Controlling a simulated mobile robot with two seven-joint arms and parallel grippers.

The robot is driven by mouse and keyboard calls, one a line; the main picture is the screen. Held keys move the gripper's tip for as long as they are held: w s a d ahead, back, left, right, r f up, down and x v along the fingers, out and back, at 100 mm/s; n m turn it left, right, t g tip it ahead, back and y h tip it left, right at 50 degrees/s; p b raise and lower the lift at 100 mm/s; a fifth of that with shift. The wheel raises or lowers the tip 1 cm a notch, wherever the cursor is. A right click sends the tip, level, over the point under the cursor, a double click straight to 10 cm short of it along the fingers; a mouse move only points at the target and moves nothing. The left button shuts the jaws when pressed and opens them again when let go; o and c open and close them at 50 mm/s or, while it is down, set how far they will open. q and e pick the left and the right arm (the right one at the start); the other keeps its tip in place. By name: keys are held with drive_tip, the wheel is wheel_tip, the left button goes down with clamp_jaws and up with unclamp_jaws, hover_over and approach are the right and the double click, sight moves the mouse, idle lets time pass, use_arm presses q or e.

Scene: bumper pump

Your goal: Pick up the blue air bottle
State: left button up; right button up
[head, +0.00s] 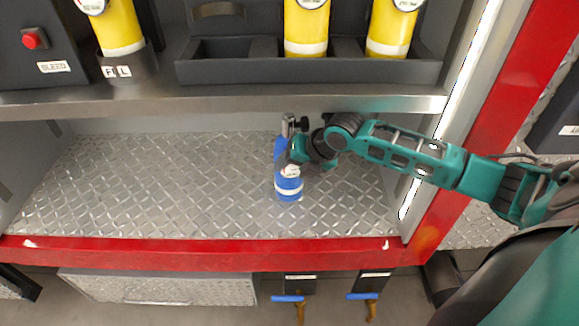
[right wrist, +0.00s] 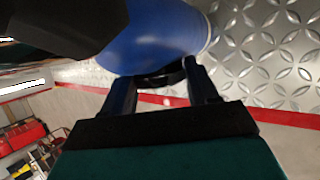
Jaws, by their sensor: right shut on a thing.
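The blue air bottle (head: 289,188) stands upright on the diamond-plate shelf in the head view, with a white band near its base and a metal valve on top. My right gripper (head: 294,158) reaches in from the right and is shut on the bottle's upper body. In the right wrist view the blue bottle (right wrist: 155,45) fills the top middle, between and beyond the two dark fingers of my right gripper (right wrist: 163,85). I cannot tell whether its base touches the shelf.
Yellow bottles (head: 306,28) stand in a dark rack (head: 310,72) on the shelf above, whose metal edge (head: 220,104) overhangs the bottle. A red lip (head: 200,252) runs along the front. The lower shelf (head: 150,185) is clear left of the bottle. A wall with a light strip stands at right.

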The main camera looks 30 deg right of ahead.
clamp_jaws()
drive_tip(key=shift+w+r, duration=0.2)
drive_tip(key=shift+r, duration=0.1)
